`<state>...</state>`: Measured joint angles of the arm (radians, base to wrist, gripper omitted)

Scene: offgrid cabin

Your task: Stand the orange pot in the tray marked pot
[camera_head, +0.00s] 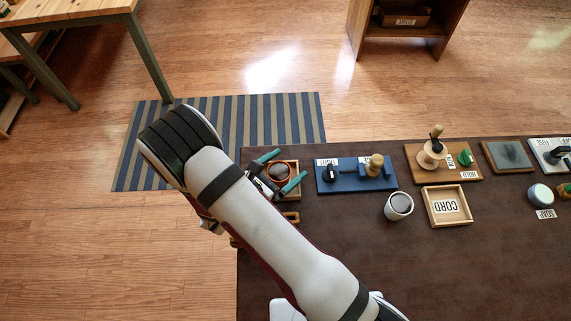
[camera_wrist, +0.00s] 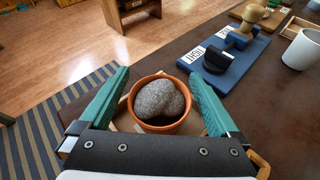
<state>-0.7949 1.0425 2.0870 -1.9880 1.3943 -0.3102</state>
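The orange pot (camera_head: 292,166) stands upright at the table's far left corner with a grey stone in it. In the wrist view the pot (camera_wrist: 161,127) is between my teal fingers. A small wooden tray (camera_head: 298,193) shows around the pot's base, and the pot appears to stand inside it. No label on this tray is visible; my gripper and arm hide part of it. My gripper (camera_head: 279,171) is open, one finger on each side of the pot, with a gap visible on both sides in the wrist view.
Right of the pot is a blue board (camera_head: 349,184) with a black knob and a wooden knob. Further right are a white cup (camera_head: 398,206), a tray marked CORD (camera_head: 429,206) and a wooden board (camera_head: 469,175). A wooden piece (camera_head: 291,216) lies close beside my arm.

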